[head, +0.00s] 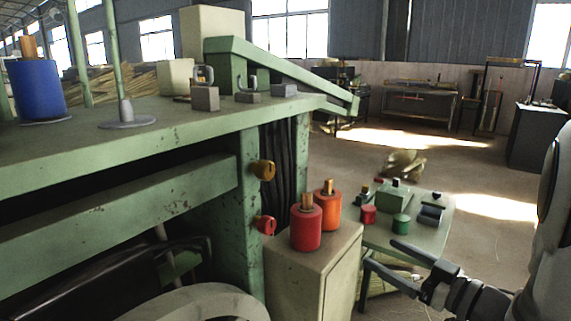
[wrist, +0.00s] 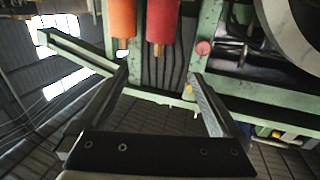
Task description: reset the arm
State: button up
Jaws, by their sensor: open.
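My gripper (head: 382,254) is at the lower right of the head view, beside the cream cabinet and in front of the small green table. Its two dark fingers are spread apart with nothing between them. In the wrist view my gripper (wrist: 158,75) also shows open and empty. The arm reaches in from the right edge of the head view, and most of it is out of frame. A red spool (head: 306,228) and an orange spool (head: 327,206) stand upright on the cabinet, to the left of the gripper and apart from it. They appear upside down at the top of the wrist view.
The green machine bench (head: 110,130) fills the left, with a blue spool (head: 36,90) on top. The cream cabinet (head: 310,270) stands against it. The small table (head: 435,240) holds small red and green items. Open floor (head: 480,180) lies beyond.

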jog(key=d+r+m+h, duration=0.5)
jog(key=m+h, duration=0.1)
jog(key=h, duration=0.7)
jog(key=s+a+f+m+g+y, duration=0.15)
jog(key=s+a+g, duration=0.3)
jog(key=s, duration=0.45)
jog(key=s+a+f+g, duration=0.2)
jog(key=s+a+g, duration=0.3)
jog(key=s, duration=0.5)
notch_tip(320, 180, up, 19)
jog(key=a+t+p, duration=0.1)
jog(key=p, duration=1.8)
jog(key=shift+a, duration=0.25)
